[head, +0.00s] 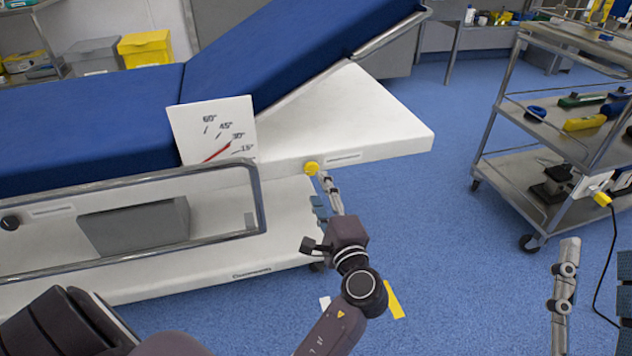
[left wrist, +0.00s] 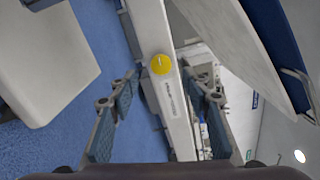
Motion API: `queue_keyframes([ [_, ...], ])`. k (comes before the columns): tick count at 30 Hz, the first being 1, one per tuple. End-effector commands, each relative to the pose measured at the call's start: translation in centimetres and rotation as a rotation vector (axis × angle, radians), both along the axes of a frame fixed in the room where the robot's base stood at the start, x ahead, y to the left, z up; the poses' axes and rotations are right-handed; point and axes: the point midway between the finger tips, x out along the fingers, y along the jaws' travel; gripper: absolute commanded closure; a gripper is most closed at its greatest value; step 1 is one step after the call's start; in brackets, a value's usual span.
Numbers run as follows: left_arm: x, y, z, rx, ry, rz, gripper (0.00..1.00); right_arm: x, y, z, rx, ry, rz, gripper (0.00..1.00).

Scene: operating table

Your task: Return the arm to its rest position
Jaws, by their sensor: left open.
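My left gripper (head: 326,196) is near the side rail of the operating table, close to a round yellow knob (head: 311,168). In the left wrist view its two fingers (left wrist: 164,95) stand wide apart with nothing between the pads. The yellow knob (left wrist: 161,64) shows beyond the fingertips, apart from them. My left arm reaches up from the bottom of the head view. My right gripper (head: 594,292) is at the lower right, cut by the picture edge.
The operating table has a blue mattress (head: 85,125) with its back section raised. An angle dial (head: 213,125) has its red pointer near 30°. A metal side rail (head: 130,262) runs along the near side. A steel cart (head: 520,180) with tools stands right.

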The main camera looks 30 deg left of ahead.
Motion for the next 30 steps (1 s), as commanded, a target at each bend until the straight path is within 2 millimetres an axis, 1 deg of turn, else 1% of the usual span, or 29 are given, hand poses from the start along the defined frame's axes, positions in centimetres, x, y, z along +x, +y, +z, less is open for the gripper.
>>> queue_keyframes([
  [3,-0.6,-0.6,0.0,-0.003,0.0,0.001,0.56,0.0,0.0,0.0,0.0,0.0,0.0,0.6],
  [6,-0.7,-0.7,0.0,-0.002,-0.001,0.001,0.56,0.0,0.0,0.0,0.0,0.0,0.0,0.6],
  [19,-0.6,-0.7,0.0,-0.003,-0.002,-0.001,0.56,0.0,0.0,0.0,0.0,0.001,0.0,0.6],
  [23,-0.1,-1.3,-0.5,-0.048,-0.025,-0.054,0.56,0.0,0.0,0.0,0.0,0.0,0.0,0.6],
  [26,0.8,-2.9,-1.2,-0.154,-0.078,-0.172,0.56,0.0,0.0,0.0,0.0,0.0,0.0,0.6],
  [29,1.6,-5.9,-1.4,-0.321,-0.168,-0.342,0.56,0.0,0.0,0.0,0.0,0.0,0.0,0.6],
  [30,1.8,-7.4,-1.2,-0.395,-0.21,-0.414,0.56,0.0,0.0,0.0,0.0,0.0,0.0,0.6],
])
